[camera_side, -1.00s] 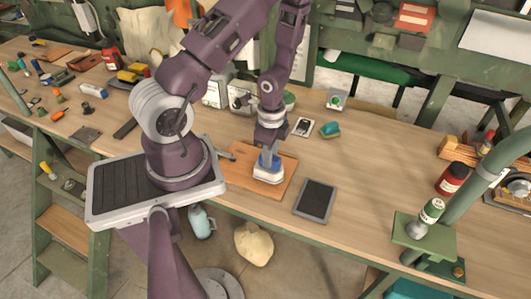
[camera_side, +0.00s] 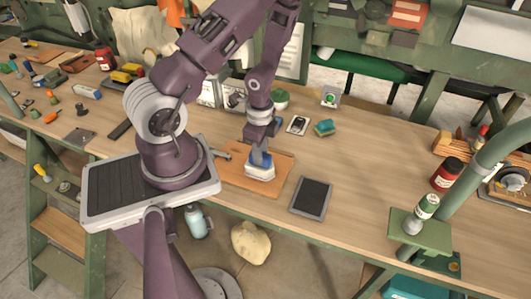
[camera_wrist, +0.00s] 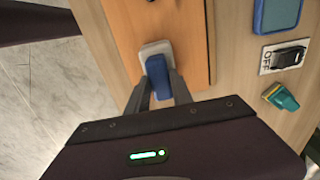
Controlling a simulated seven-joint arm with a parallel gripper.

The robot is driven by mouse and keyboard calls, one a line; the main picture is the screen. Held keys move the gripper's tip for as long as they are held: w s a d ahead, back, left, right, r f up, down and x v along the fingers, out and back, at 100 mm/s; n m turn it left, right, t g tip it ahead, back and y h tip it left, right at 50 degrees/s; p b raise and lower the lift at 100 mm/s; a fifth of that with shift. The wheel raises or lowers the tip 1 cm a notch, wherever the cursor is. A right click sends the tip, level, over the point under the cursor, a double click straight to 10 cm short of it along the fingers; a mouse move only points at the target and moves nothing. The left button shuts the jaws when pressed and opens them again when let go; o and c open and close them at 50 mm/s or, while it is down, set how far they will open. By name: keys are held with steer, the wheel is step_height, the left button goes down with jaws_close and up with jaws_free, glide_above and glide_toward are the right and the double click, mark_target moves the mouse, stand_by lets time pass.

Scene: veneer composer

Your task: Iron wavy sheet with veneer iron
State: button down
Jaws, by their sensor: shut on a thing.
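The veneer iron has a pale base (camera_side: 260,174) and a blue handle (camera_side: 262,159). My gripper (camera_side: 259,156) is shut on the handle from above. In the wrist view, the two fingers of my gripper (camera_wrist: 160,77) straddle the blue handle (camera_wrist: 158,82), and the pale base (camera_wrist: 152,50) shows beyond it. The iron is at a flat orange-brown wooden sheet or board (camera_side: 282,164), near its middle in the side view, and appears to rest on it. The board also shows in the wrist view (camera_wrist: 192,40). I cannot make out waves in it.
A dark grey-framed pad (camera_side: 312,197) lies right of the board. Behind are a switch plate (camera_side: 298,125) and a teal-and-yellow block (camera_side: 325,128). The switch reads OFF in the wrist view (camera_wrist: 283,57). The bench's right middle is clear. A green stand (camera_side: 420,230) is at right.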

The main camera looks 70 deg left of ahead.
steer(key=shift+s+a, duration=0.1)
steer(key=shift+s, duration=0.05)
step_height(320, 180, up, 7)
stand_by(0.5)
